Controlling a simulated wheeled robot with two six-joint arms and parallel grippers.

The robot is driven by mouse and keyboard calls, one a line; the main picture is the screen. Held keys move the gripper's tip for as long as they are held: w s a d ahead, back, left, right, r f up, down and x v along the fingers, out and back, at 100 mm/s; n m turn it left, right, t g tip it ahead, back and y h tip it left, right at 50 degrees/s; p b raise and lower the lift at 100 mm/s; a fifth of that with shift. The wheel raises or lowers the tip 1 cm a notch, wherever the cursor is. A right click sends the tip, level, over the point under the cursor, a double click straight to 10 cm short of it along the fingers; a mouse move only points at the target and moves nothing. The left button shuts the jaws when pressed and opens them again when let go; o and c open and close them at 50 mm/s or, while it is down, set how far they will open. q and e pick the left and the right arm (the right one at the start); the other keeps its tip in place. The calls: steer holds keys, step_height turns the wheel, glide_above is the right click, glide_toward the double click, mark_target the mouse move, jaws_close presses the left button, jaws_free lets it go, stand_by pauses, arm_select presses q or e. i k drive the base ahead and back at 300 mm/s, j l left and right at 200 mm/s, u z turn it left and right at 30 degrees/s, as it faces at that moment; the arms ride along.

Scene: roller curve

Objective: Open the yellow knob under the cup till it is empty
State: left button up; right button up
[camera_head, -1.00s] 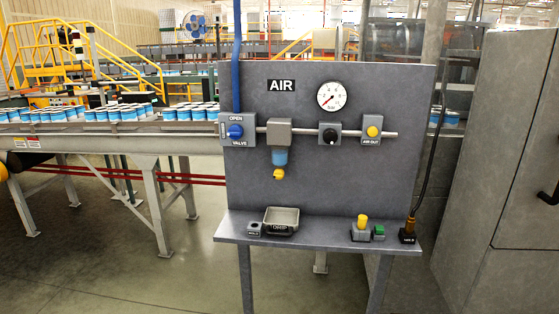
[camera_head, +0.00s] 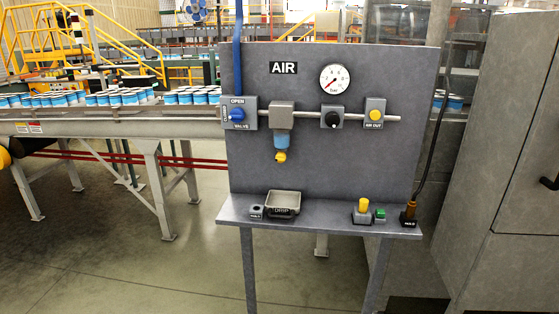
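The yellow knob (camera_head: 281,156) sits under the blue cup (camera_head: 282,142), which hangs below a grey filter block (camera_head: 282,112) on the air panel (camera_head: 330,165). I cannot tell how much is in the cup. A grey tray marked DRIP (camera_head: 284,201) stands on the shelf below the knob. Neither of my grippers shows in the head view.
On the panel's pipe are a blue valve knob (camera_head: 237,115), a black knob (camera_head: 331,118) and a yellow AIR OUT button (camera_head: 376,115), with a gauge (camera_head: 335,79) above. The shelf (camera_head: 325,222) holds a yellow plug (camera_head: 363,205) and green button (camera_head: 380,214). A conveyor (camera_head: 120,121) stands left.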

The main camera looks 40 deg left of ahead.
mark_target(281, 157)
steer(key=i+j, duration=0.1)
steer(key=j, duration=2.5)
steer(key=i+z, duration=0.05)
steer(key=i, duration=0.05)
